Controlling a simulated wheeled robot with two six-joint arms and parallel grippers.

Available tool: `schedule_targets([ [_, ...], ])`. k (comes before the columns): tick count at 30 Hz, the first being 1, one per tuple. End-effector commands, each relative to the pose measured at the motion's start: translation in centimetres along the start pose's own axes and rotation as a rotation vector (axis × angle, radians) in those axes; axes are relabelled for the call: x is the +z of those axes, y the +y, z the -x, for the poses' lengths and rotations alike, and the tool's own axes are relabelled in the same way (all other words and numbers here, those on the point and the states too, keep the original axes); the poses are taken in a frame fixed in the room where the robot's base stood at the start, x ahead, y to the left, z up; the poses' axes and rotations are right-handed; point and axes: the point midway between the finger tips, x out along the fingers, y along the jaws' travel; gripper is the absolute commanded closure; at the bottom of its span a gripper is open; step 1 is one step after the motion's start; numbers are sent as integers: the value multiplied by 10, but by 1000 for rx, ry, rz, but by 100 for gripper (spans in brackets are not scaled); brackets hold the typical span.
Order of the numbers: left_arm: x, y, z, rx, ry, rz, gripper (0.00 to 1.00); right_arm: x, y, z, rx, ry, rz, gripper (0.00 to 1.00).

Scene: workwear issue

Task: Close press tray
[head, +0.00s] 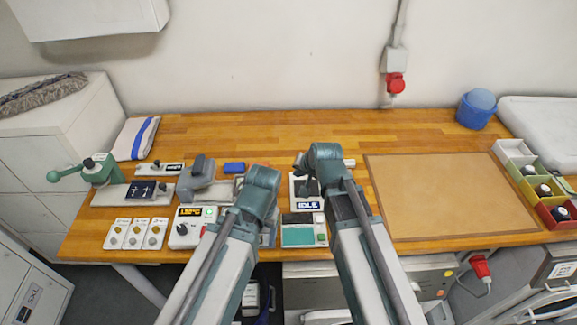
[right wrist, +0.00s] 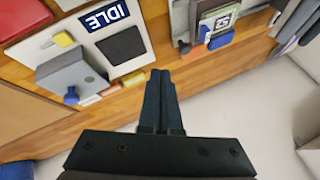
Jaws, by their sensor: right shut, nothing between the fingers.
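A grey press (head: 196,183) with a dark upright handle stands left of centre on the bench, behind a control box (head: 187,228) with a lit orange readout. I cannot make out its tray. My right gripper (right wrist: 161,78) is shut and empty, above the back part of the bench beside the white unit marked IDLE (right wrist: 62,48). That unit also shows in the head view (head: 294,218); it carries a dark pad (right wrist: 122,45) and a grey block (right wrist: 72,75). In the head view my right arm covers part of it. My left gripper is hidden behind my left arm.
A brown mat (head: 450,195) covers the right of the bench. Coloured bins (head: 535,172) and a blue tub (head: 477,108) stand at the right. A green lever tool (head: 100,168) and small dial plates (head: 134,234) are at the left. The bench's back strip is clear.

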Motion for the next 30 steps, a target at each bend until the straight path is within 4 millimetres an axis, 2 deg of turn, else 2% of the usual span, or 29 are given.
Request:
schedule_targets([
  [5, 0, 0, -2, 0, 0, 0, 31, -2, 0, -2, -5, 6, -8, 100],
  [8, 0, 1, -9, 0, 0, 1, 31, -1, 0, -10, -4, 5, -7, 100],
  [24, -5, 8, -83, 0, 0, 3, 31, 0, 1, -100, -4, 4, -5, 100],
  [26, -5, 8, -89, 0, 0, 3, 31, -1, 1, -108, -4, 4, -5, 100],
  [30, -5, 8, -86, 0, 0, 3, 31, -1, -19, -114, -4, 3, -3, 100],
])
